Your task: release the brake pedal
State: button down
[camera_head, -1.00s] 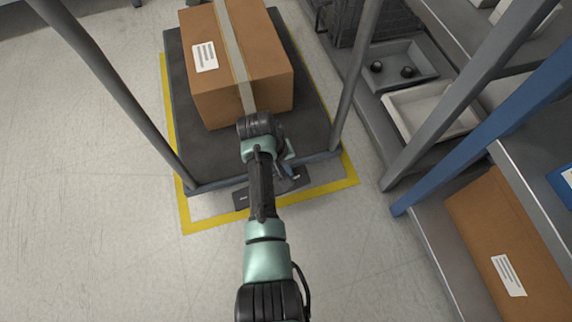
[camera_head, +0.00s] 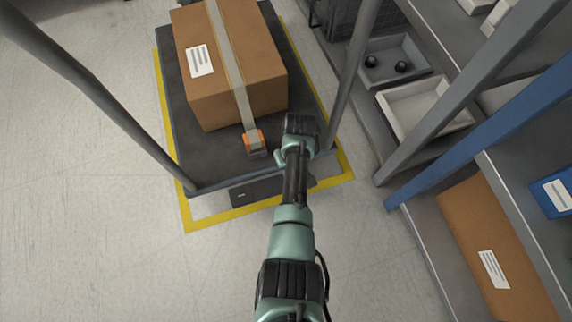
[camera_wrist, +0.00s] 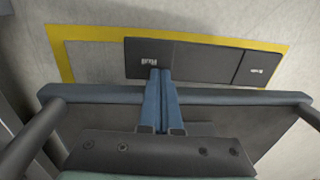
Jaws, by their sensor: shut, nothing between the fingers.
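The brake pedal shows in the wrist view as a wide dark plate (camera_wrist: 195,62) beyond the cart's front edge, with a seam and a smaller section (camera_wrist: 262,69) at its right end. Each part bears a small pale label that I cannot read. In the head view the pedal (camera_head: 243,194) is low at the cart's front, partly hidden by my arm. My gripper (camera_wrist: 160,72) has its blue fingers shut together and empty. Its tips overlap the pedal's left part just below the label; I cannot tell whether they touch it. In the head view the fingertips are hidden.
Grey posts rise at both front corners. Yellow tape (camera_head: 215,222) outlines the cart on the floor. Shelving (camera_head: 440,150) stands at the right. Floor at the left is clear.

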jog(key=shift+w+d+f+y+b, duration=0.1)
jog(key=shift+d+f+y+b, duration=0.15)
jog(key=shift+f+y+b, duration=0.25)
jog(key=shift+f, duration=0.2)
jog(key=shift+d+f, duration=0.1)
jog(key=shift+f, duration=0.05)
jog(key=shift+g, duration=0.3)
jog(key=shift+d+r+p, duration=0.1)
jog(key=shift+r+p, duration=0.7)
jog(key=shift+p, duration=0.05)
jog(key=w+d+r+p, duration=0.1)
jog(key=d+r+p, duration=0.2)
jog(key=r+p, duration=0.6)
notch_tip(320, 180, up, 3)
jog(key=shift+r+p, duration=0.15)
jog(key=shift+p, duration=0.2)
jog(key=shift+w+d, duration=0.1)
